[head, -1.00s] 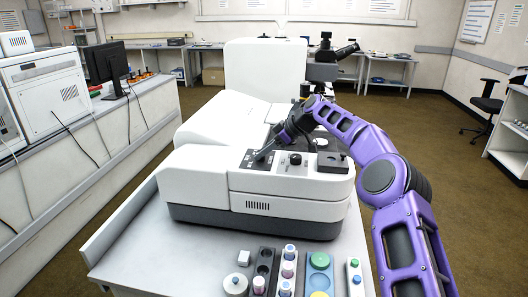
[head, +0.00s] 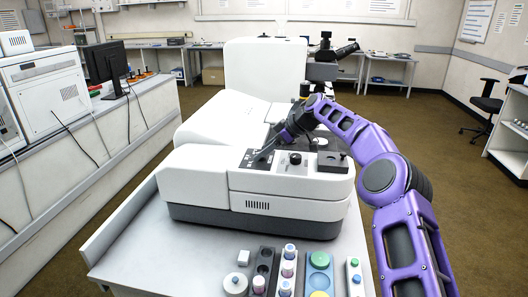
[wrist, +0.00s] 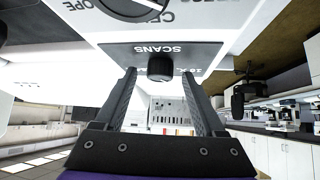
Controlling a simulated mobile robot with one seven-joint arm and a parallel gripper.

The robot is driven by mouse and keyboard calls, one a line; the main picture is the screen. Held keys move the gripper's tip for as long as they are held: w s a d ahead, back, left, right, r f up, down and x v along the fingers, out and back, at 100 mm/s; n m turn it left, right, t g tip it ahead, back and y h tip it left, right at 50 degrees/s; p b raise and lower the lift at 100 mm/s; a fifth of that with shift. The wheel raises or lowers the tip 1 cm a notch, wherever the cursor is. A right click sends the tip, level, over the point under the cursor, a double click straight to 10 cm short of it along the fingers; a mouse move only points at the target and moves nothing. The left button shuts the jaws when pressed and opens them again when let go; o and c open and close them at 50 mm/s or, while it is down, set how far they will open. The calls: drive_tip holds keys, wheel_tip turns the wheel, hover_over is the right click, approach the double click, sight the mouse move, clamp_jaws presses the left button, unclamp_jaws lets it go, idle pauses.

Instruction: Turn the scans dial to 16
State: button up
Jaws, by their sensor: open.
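The scans dial (wrist: 160,68) is a small black knob on a dark panel (wrist: 120,50) marked "SCANS", which appears upside down in the wrist view. My gripper (wrist: 158,76) is open, with one finger on each side of the dial. Gaps show between the dial and both fingertips, so I see no contact. In the head view my gripper (head: 264,154) is over the dark panel (head: 249,160) on the white microscope (head: 208,178). There the dial is hidden or too small to make out, and its setting cannot be read.
A larger black knob (head: 295,158) and a dark block (head: 332,162) are on the microscope's top, right of the panel. Vials and coloured-cap holders (head: 288,270) stand on the table's front. A long bench with a monitor (head: 105,63) is at the left.

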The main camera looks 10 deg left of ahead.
drive_tip(key=v, duration=1.7)
drive_tip(key=shift+s, duration=0.15)
